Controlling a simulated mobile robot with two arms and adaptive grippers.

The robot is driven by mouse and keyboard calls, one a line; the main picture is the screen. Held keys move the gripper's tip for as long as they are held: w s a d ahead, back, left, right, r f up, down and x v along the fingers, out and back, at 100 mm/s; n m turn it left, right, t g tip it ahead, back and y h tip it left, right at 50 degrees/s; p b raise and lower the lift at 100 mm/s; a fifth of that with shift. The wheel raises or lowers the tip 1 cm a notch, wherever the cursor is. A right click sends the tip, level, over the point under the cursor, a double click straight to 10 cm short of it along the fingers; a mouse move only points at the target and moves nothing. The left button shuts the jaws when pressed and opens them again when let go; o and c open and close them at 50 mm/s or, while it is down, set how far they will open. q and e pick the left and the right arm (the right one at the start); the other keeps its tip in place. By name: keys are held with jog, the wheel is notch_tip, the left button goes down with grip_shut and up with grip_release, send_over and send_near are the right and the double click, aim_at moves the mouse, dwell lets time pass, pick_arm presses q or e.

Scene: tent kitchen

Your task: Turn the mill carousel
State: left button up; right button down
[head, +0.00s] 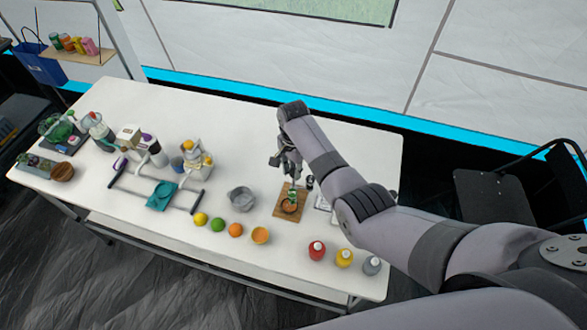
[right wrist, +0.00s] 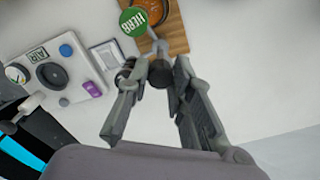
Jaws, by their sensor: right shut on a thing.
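The mill carousel (head: 292,195) appears as a small green-topped piece over a wooden board (head: 278,213) at the table's right half. In the right wrist view, a round green disc marked HERB (right wrist: 140,20) shows at the top, with a grey bar running from it to a dark knob (right wrist: 159,74). My right gripper (head: 288,168) reaches down just behind the board. In the right wrist view, my right gripper (right wrist: 156,80) has its fingers on either side of the dark knob and is shut on it. My left gripper is out of view.
An orange dish (head: 289,207) sits on the board. A grey metal bowl (head: 241,199) stands left, with several fruits in front. Red (head: 317,250), yellow (head: 344,258) and grey bottles stand at front right. A panel with dials (right wrist: 60,75) lies beside the board.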

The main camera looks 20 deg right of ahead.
jog(key=shift+w+r+m, duration=0.15)
jog(key=shift+m, duration=0.95)
jog(key=c, duration=1.8)
grip_release()
jog(key=o, duration=0.4)
notch_tip(320, 180, up, 12)
jog(key=shift+f, duration=0.1)
